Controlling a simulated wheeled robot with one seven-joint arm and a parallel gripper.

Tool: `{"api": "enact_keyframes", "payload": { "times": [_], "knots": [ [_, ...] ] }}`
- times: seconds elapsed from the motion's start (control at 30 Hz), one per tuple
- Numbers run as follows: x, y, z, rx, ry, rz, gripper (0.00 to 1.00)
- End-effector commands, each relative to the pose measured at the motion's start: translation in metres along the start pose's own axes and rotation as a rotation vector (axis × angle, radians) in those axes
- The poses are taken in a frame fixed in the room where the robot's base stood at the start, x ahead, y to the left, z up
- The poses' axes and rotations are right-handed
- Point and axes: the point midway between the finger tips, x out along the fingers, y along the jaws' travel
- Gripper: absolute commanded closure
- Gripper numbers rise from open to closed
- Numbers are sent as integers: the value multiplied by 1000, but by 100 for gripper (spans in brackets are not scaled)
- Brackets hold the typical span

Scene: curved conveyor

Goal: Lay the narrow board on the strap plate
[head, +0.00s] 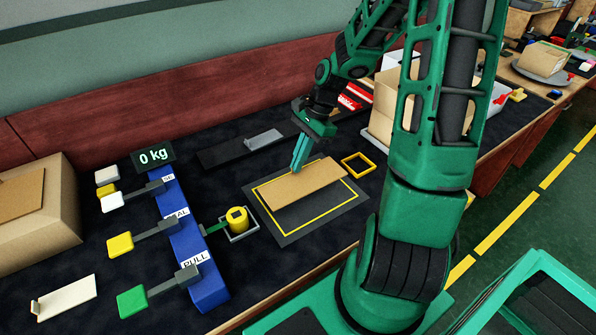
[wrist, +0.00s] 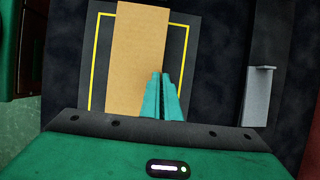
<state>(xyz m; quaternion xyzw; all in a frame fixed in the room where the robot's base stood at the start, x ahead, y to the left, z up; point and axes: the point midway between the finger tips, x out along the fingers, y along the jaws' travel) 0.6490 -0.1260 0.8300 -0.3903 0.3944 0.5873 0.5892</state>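The narrow board (head: 306,184) is a tan, flat rectangle. It lies over the far part of the dark strap plate (head: 290,236), inside and partly across its yellow outline. The wrist view shows the board (wrist: 138,50) too, with the plate (wrist: 104,28) showing on both sides of it. My gripper (head: 297,166) points down at the board's far long edge. Its fingers are together, with no clear gap and nothing seen between them. In the wrist view the fingertips (wrist: 161,76) overlap the board's right edge; I cannot tell whether they touch it.
A blue block (head: 190,245) with labelled levers stands left of the plate, and a yellow cylinder (head: 237,219) sits between them. A display (head: 153,155) reads 0 kg. A yellow square frame (head: 358,157) lies right of the board. A grey bracket (head: 263,139) lies behind; it also shows in the wrist view (wrist: 259,95).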

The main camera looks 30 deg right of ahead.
Motion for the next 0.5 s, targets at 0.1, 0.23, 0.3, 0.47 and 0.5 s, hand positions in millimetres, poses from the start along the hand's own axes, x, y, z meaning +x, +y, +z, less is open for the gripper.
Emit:
{"api": "enact_keyframes", "payload": {
  "times": [0.1, 0.23, 0.3, 0.47, 0.5],
  "knots": [
    [2, 2, -4, 0, 0, 0, 100],
    [12, 2, -7, -2, -2, 1, 100],
    [20, 2, -11, -1, -2, 2, 100],
    [37, 2, -18, -2, -1, 2, 100],
    [38, 2, -18, -2, 0, 1, 100]
  ]
}}
